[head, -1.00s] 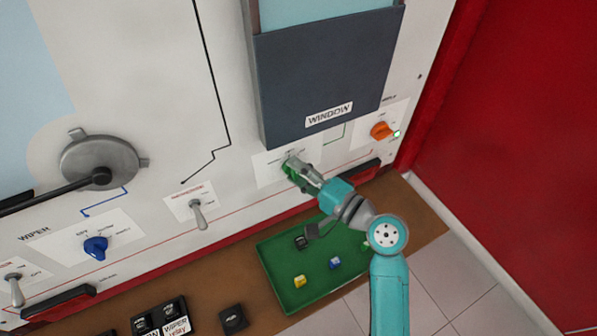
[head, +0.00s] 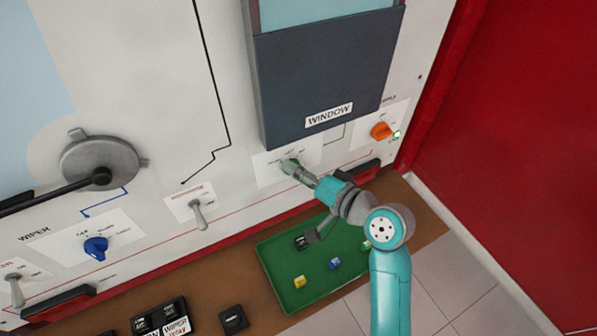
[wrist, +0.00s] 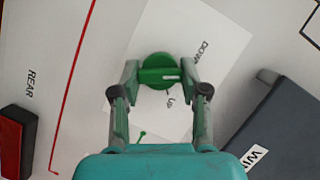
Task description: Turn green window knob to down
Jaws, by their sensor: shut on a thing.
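The green window knob (wrist: 157,64) is on a white label plate (head: 268,172) below the dark window panel. In the wrist view its raised bar lies nearly level, with a white mark at its right end. The word DOWN (wrist: 203,52) is up and right of the knob, and UP (wrist: 172,99) is below right. The mark points between the two words. My gripper (wrist: 160,74) is shut on the knob, one finger at each end of the bar. In the head view my gripper (head: 288,166) mostly hides the knob.
The dark window panel (head: 325,75) stands just above. An orange knob (head: 381,131) is to the right, beside a lit green lamp (head: 396,134). A toggle switch (head: 200,214) is to the left. A green tray (head: 300,272) with small blocks lies below my arm.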

